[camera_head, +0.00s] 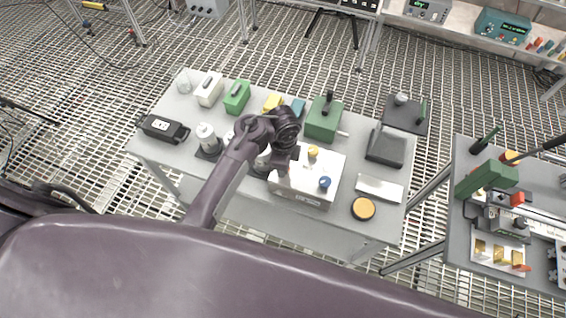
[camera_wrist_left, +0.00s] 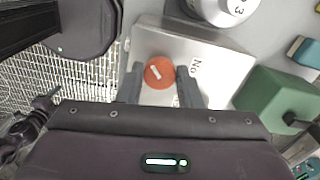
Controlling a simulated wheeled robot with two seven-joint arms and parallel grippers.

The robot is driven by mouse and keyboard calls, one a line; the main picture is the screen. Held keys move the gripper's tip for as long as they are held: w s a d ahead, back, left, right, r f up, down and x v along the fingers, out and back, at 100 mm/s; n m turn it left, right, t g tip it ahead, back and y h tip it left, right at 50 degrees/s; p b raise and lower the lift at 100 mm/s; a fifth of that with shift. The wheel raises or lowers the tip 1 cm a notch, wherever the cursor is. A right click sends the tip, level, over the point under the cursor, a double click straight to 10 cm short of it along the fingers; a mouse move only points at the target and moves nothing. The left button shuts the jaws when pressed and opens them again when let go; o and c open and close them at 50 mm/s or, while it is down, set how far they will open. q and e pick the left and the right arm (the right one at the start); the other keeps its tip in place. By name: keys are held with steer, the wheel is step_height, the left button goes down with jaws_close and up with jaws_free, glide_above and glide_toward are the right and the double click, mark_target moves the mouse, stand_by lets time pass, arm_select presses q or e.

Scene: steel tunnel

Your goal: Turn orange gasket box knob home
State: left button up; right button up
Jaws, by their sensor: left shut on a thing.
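A pale metal box (camera_head: 300,184) with knobs on its top stands near the front middle of the table. In the left wrist view, an orange knob (camera_wrist_left: 159,73) with a white mark sits on the box top (camera_wrist_left: 205,62) beside printed letters. My left gripper (camera_wrist_left: 159,84) has its two dark fingers on either side of this knob and is shut on it. In the head view my left gripper (camera_head: 281,166) hangs over the left part of the box and hides this knob. A yellow-orange knob (camera_head: 313,153) and a blue knob (camera_head: 325,182) show on the box. My right gripper is not in view.
A green box (camera_head: 324,119) stands behind the metal box. A dark block (camera_head: 386,148), a pale tray (camera_head: 379,189) and an orange-topped round disc (camera_head: 363,208) lie to the right. A second bench (camera_head: 480,285) is at right.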

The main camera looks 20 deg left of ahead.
arm_select(q)
steer(key=o, duration=1)
steer(key=shift+r, duration=0.1)
step_height(320, 180, up, 7)
steer(key=shift+d+f, duration=0.1)
steer(key=shift+r, duration=0.3)
